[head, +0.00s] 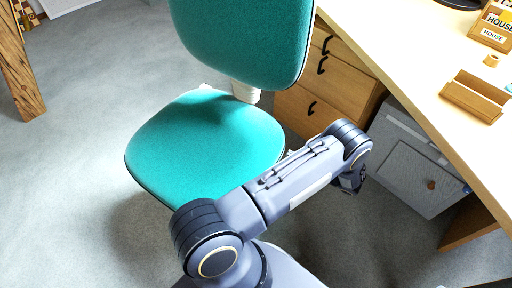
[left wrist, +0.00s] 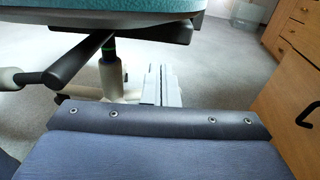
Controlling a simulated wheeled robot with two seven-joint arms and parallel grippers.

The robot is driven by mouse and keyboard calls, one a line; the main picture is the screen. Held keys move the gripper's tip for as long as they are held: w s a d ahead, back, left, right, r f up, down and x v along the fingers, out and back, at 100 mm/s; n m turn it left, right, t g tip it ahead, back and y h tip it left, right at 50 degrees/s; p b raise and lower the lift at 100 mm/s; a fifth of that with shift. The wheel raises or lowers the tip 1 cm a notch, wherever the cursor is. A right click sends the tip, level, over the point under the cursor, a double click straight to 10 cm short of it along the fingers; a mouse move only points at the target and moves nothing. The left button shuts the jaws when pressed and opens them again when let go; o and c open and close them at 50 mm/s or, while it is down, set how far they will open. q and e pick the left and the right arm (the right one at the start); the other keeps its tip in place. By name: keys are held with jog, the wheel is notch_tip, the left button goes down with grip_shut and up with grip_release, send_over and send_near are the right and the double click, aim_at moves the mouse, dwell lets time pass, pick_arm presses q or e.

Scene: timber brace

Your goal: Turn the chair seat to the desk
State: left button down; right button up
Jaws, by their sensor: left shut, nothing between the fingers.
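The chair has a teal seat (head: 205,143) and a teal backrest (head: 245,40) on a pale support. The backrest stands at the far side, close to the desk drawers, and the seat's front points toward the lower left. The desk (head: 415,85) runs along the right. My left gripper (head: 352,184) is shut and empty, to the right of the seat and apart from it in the picture. In the left wrist view the seat's underside (left wrist: 130,10), a dark lever (left wrist: 80,60) and the column (left wrist: 109,60) show. My right gripper is not in view.
Wooden drawers (head: 325,95) and a grey cabinet (head: 410,160) stand under the desk. A small wooden holder (head: 475,96) and a house-labelled box (head: 494,25) are on the desktop. A timber post (head: 20,70) stands at the left. Grey floor (head: 75,150) is clear left of the chair.

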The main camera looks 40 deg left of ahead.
pick_arm(q)
jog(key=s+a+f+b, duration=0.1)
jog(key=a+f+b, duration=0.1)
jog(key=a, duration=1.1)
jog(key=shift+s+a+m+t+y, duration=0.3)
jog(key=shift+s+m+t, duration=0.1)
jog(key=shift+a+f+b, duration=0.1)
jog(key=shift+b, duration=0.25)
